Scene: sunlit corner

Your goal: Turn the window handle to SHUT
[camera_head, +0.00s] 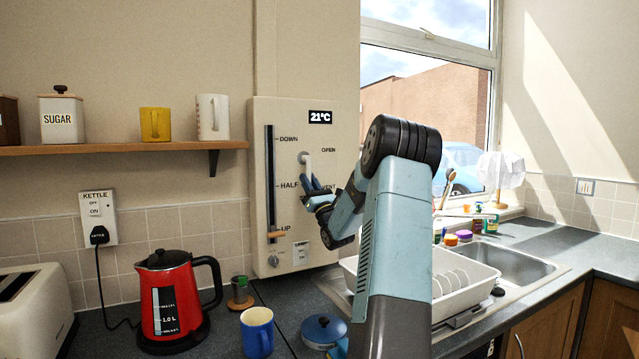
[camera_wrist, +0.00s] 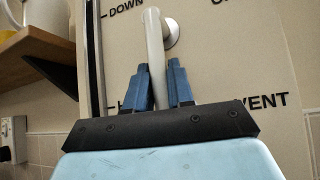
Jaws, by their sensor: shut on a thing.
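The window handle (camera_head: 306,166) is a pale lever on a round pivot, on the cream wall panel (camera_head: 345,115). It hangs roughly straight down from its pivot. In the wrist view the handle (camera_wrist: 153,45) runs down between the blue fingers of my gripper (camera_wrist: 160,90), which is shut on its lower part. My gripper (camera_head: 314,190) shows at the panel in the head view. The printed word OPEN (camera_head: 328,150) is right of the pivot, and VENT (camera_wrist: 262,101) is lower right. No SHUT label is readable; my gripper and arm cover part of the panel.
The same panel carries a slider (camera_head: 277,234) marked DOWN, HALF and UP, left of the handle, and a knob (camera_head: 274,261) below. A red kettle (camera_head: 172,295), blue mug (camera_head: 257,333) and dish rack (camera_head: 470,266) stand on the counter. A shelf (camera_head: 120,149) is at left.

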